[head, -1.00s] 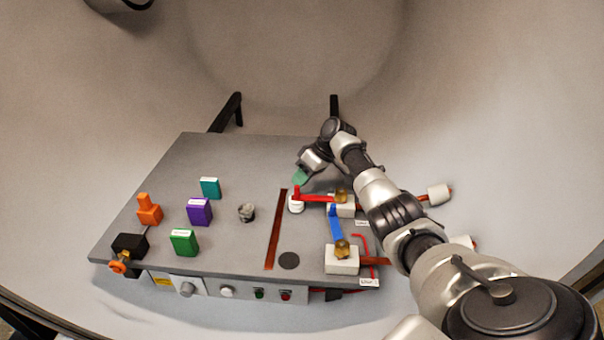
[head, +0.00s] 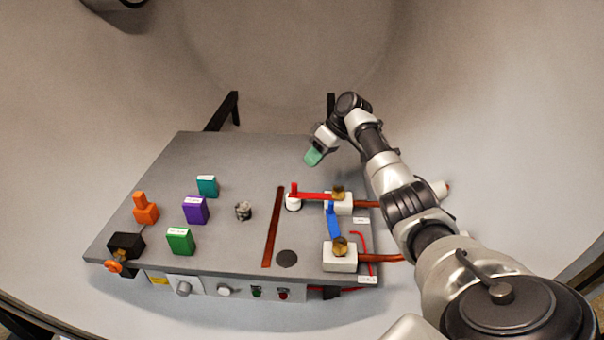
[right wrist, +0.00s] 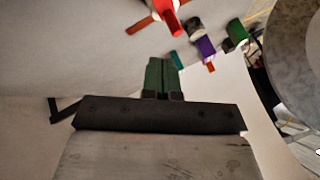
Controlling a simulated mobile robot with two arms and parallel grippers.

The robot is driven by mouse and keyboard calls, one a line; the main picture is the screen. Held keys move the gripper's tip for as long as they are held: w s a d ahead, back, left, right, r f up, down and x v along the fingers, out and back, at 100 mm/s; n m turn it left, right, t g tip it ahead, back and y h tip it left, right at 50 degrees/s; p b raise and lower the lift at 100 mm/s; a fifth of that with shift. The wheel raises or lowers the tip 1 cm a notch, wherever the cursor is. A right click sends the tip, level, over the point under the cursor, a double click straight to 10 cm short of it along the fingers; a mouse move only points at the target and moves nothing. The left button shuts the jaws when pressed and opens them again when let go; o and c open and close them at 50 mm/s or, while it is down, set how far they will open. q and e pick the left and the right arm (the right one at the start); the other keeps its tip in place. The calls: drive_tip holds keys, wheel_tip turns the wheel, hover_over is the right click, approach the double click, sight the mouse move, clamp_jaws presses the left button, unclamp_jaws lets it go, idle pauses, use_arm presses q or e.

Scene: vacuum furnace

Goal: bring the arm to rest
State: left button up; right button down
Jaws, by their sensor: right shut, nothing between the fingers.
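My right gripper (head: 313,157) is in the head view above the back right part of the grey table. Its green fingers are shut with nothing between them. It is apart from the red-handled valve in front of it. In the right wrist view the shut green fingers (right wrist: 162,75) stand at the centre, with open space around their tips. My left gripper is not in view.
The grey table (head: 235,160) carries a red lever (head: 315,196), a blue lever (head: 334,222) and white blocks at the right. Teal (head: 207,186), purple (head: 195,211) and green (head: 180,241) blocks and an orange piece (head: 145,210) stand at the left. The back middle is clear.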

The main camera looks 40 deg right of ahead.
drive_tip(key=shift+v, duration=1.9)
